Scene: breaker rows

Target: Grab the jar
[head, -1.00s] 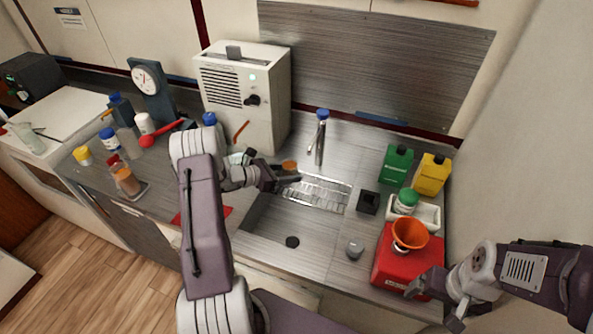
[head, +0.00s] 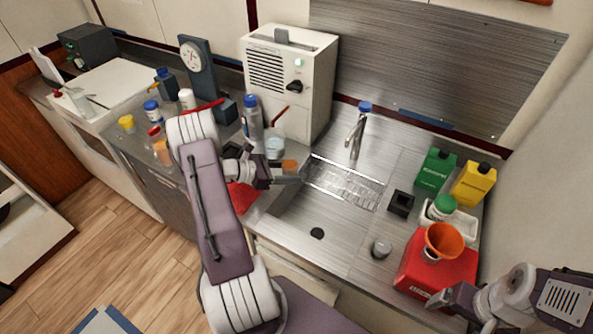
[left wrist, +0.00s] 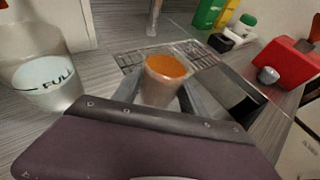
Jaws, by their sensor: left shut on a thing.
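A small pale jar with an orange top or contents (left wrist: 163,82) sits between the fingers of my left gripper (left wrist: 160,98) in the left wrist view. In the head view its orange part (head: 289,167) shows at the tip of my left gripper (head: 284,175), by the left end of the sink's wire rack. My left gripper is shut on this jar, and the jar looks roughly upright. Its lower part is hidden by the gripper. My right gripper (head: 458,312) is at the lower right, beside the red canister; its finger gap is unclear.
The tap (head: 357,135) and wire rack (head: 345,183) lie right; the red canister (head: 425,262) with an orange funnel stands farther right. The sink basin looks clear.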

